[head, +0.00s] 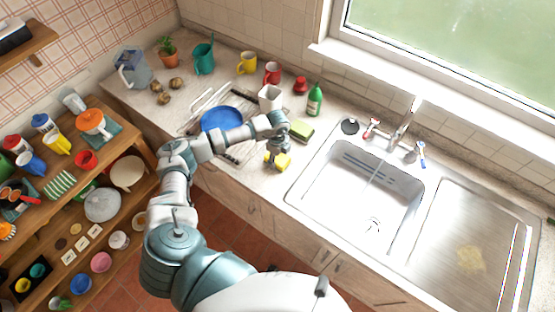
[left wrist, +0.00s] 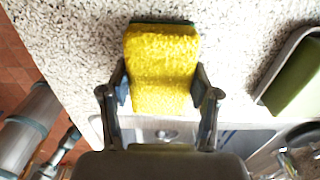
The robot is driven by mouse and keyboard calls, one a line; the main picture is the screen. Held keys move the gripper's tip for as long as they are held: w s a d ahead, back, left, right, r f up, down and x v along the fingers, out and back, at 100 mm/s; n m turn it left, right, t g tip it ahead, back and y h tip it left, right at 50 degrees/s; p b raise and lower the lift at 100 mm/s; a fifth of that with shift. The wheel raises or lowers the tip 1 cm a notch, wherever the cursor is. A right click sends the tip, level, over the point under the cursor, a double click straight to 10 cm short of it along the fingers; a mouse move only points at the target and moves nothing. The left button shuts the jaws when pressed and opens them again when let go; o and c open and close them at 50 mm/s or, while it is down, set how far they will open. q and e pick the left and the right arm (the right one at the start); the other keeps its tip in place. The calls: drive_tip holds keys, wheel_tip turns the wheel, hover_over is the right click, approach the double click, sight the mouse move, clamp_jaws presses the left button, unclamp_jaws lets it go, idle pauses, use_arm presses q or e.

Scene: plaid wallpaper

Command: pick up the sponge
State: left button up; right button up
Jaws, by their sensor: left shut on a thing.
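The sponge (left wrist: 160,68) is yellow with a dark green layer along its far edge. In the left wrist view it sits between the two fingers of my left gripper (left wrist: 160,92), which touch it on both sides. In the head view the yellow sponge (head: 283,161) shows beneath my left gripper (head: 277,156), over the counter just left of the sink. I cannot tell whether it rests on the counter or is slightly raised. My right gripper is not in view.
A green block in a dish (head: 301,130) lies close behind the gripper. A green bottle (head: 315,100), a white cup (head: 270,98) and a blue plate (head: 221,120) stand nearby. The sink (head: 330,225) opens to the right. A loaded shelf (head: 140,150) stands at left.

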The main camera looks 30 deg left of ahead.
use_arm(q)
drive_tip(key=shift+a, duration=0.1)
drive_tip(key=shift+r, duration=0.65)
wheel_tip(320, 180, up, 2)
drive_tip(key=shift+r+b, duration=0.15)
drive_tip(key=shift+b, duration=0.4)
drive_tip(key=s+d, duration=0.3)
drive_tip(key=s+d+b, duration=0.1)
drive_tip(key=s+d, duration=0.2)
drive_tip(key=s, duration=0.1)
drive_tip(key=s+d+r+b, duration=0.1)
drive_tip(key=s+d, duration=0.3)
drive_tip(key=shift+s+r, duration=0.1)
drive_tip(key=shift+s, duration=0.15)
drive_tip(key=shift+s+d+r, duration=0.1)
drive_tip(key=shift+s+d, duration=0.15)
drive_tip(key=shift+s, duration=0.1)
drive_tip(key=shift+o, duration=0.3)
